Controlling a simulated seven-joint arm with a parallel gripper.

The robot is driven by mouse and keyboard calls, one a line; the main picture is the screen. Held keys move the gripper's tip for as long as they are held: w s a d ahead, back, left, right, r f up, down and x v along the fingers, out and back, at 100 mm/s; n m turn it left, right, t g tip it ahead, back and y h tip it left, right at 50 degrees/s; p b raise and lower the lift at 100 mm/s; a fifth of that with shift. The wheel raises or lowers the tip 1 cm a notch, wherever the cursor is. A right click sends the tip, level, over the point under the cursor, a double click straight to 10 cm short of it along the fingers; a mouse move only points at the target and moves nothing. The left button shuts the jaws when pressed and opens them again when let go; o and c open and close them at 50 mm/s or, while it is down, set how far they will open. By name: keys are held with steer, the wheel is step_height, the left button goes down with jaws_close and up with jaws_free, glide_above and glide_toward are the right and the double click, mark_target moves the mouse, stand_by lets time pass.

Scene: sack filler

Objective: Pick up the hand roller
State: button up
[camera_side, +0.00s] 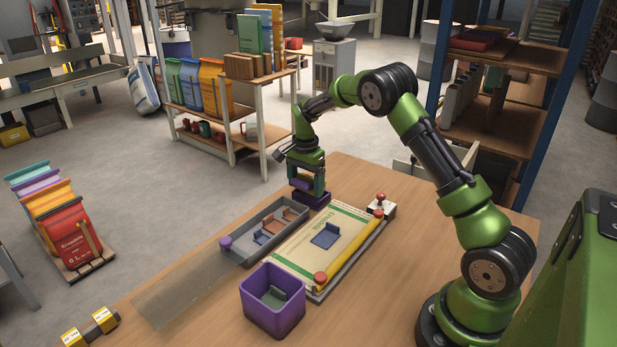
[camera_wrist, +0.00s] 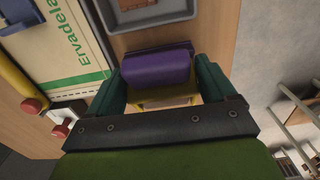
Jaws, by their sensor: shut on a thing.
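The hand roller (camera_wrist: 158,72) shows in the wrist view as a purple rounded body with a yellow part below it. My gripper (camera_wrist: 160,82) has its two teal fingers on either side of it and is shut on it. In the side view my gripper (camera_side: 307,182) points down at the far end of the table, with purple between its fingers. A purple block-like rest (camera_side: 312,199) is just below it on the table. I cannot tell whether the roller is touching this rest. The roller's underside is hidden.
A grey tray (camera_side: 238,259) with small pieces lies left of a flat Ervadela sack (camera_side: 300,262). A yellow bar (camera_side: 350,249) with red ends lies along the sack's right side. A purple bin (camera_side: 258,315) stands at the front.

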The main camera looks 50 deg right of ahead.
step_height(320, 180, up, 3)
steer(key=shift+f, duration=0.2)
steer(key=s+a, duration=0.1)
steer(key=s, duration=0.3)
steer(key=s+a, duration=0.2)
steer(key=s, duration=0.3)
steer(key=s+a+r, duration=0.1)
steer(key=s+a, duration=0.1)
steer(key=s, duration=0.3)
steer(key=shift+r, duration=0.1)
steer(key=shift+s+r, duration=0.15)
steer(key=shift+s, duration=0.2)
step_height(320, 180, up, 9)
steer(key=y, duration=0.3)
steer(key=a+y, duration=0.7)
steer(key=y, duration=0.1)
steer(key=shift+y, duration=0.8)
steer(key=shift+w+a+f, duration=0.15)
steer(key=shift+f, duration=2.8)
steer(key=shift+w+a+f, duration=0.1)
steer(key=shift+f, duration=2.8)
steer(key=shift+f, duration=0.3)
